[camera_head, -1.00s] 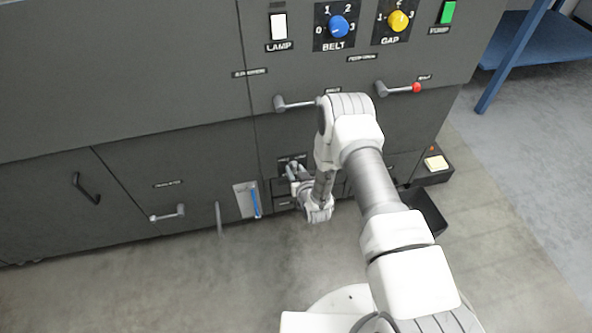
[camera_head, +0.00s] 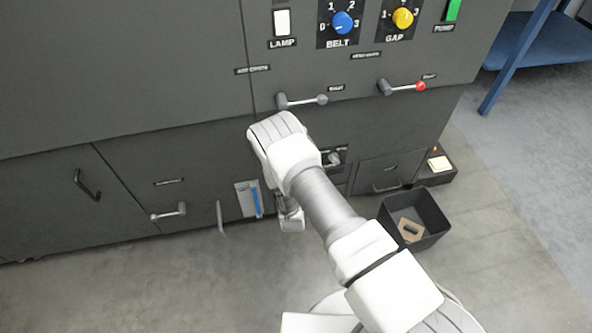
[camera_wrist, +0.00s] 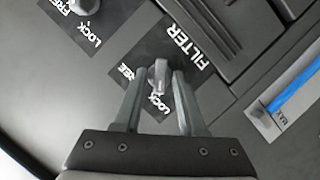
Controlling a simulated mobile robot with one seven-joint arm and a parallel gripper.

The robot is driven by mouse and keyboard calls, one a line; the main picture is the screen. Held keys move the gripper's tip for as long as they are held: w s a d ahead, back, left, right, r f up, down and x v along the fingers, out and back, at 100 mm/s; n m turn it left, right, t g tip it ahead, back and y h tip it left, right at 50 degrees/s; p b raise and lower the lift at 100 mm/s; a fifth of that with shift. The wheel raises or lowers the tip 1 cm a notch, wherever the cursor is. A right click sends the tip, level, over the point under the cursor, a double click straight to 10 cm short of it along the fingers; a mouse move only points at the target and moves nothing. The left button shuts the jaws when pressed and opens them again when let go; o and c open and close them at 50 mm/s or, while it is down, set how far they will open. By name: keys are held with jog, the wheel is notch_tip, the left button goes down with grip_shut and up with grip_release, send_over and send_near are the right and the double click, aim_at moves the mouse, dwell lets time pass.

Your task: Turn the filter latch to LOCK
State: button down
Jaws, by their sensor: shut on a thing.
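The filter latch (camera_wrist: 158,76) is a small grey knob on a dark plate in the wrist view, with the word FILTER beside it. The word LOCK is by its lower end in the picture, and FREE, partly covered, is to its left. The knob lies lengthwise between the fingers; I cannot tell which end is its pointer. My gripper (camera_wrist: 157,82) is shut on the latch, one finger on each side. In the head view my arm hides the filter latch and most of the gripper.
A second latch (camera_wrist: 85,6) with FREE and LOCK marks is close by; it also shows in the head view (camera_head: 334,158). A blue gauge (camera_wrist: 295,88) is to the right. Lever handles (camera_head: 303,100) stick out above. A black bin (camera_head: 432,222) stands on the floor.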

jog(key=shift+n, duration=0.4)
jog(key=c, duration=0.8)
grip_release()
jog(key=shift+c, duration=0.2)
jog(key=shift+s, duration=0.1)
